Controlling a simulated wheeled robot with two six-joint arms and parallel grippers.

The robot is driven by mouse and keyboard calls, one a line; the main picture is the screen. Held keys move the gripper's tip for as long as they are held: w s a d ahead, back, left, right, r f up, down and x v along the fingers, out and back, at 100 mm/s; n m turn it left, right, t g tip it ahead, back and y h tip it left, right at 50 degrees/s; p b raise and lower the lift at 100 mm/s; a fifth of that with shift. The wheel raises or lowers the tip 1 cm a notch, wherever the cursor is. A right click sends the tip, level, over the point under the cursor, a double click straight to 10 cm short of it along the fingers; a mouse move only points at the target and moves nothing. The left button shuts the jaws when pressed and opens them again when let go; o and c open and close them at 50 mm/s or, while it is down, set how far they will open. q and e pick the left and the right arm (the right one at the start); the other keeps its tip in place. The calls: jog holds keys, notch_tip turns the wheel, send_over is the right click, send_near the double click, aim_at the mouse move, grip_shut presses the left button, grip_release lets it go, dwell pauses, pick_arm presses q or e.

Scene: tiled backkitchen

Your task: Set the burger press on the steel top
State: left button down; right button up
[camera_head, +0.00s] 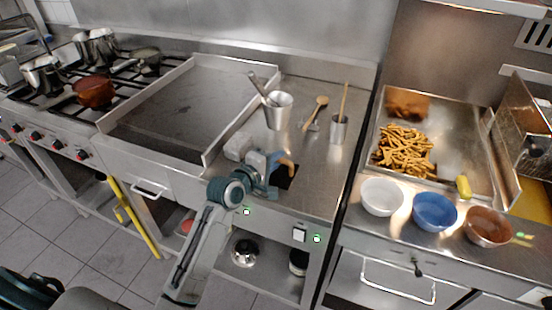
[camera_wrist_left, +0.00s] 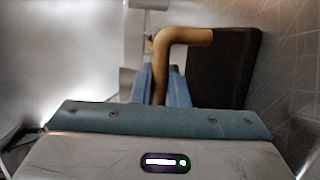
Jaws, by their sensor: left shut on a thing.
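The burger press (camera_head: 284,178) has a dark square plate and a tan bent handle. My left gripper (camera_head: 272,166) is shut on the handle, over the front part of the steel top (camera_head: 312,202). In the left wrist view the tan handle (camera_wrist_left: 185,36) rises between the blue fingers, and the dark plate (camera_wrist_left: 222,70) extends to the right behind it. The plate looks close to the steel surface; I cannot tell whether it touches. The gripper hides part of the press in the head view. My right gripper is not in view.
A white block (camera_head: 238,147) stands just left of the gripper. The griddle (camera_head: 175,108) is left; bowls (camera_head: 382,196) and a fries tray (camera_head: 455,130) are right.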

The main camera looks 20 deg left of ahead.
pick_arm(q)
jog(key=shift+r, duration=0.1)
jog(key=c, duration=1.8)
grip_release()
jog(key=shift+f, duration=0.2)
jog(key=o, duration=0.4)
jog(key=shift+r, duration=0.2)
jog(key=b+v, duration=0.1)
jog(key=v, duration=0.9)
jog(key=shift+s+a+f, duration=0.1)
jog(key=shift+s, duration=0.15)
jog(key=shift+v, duration=0.8)
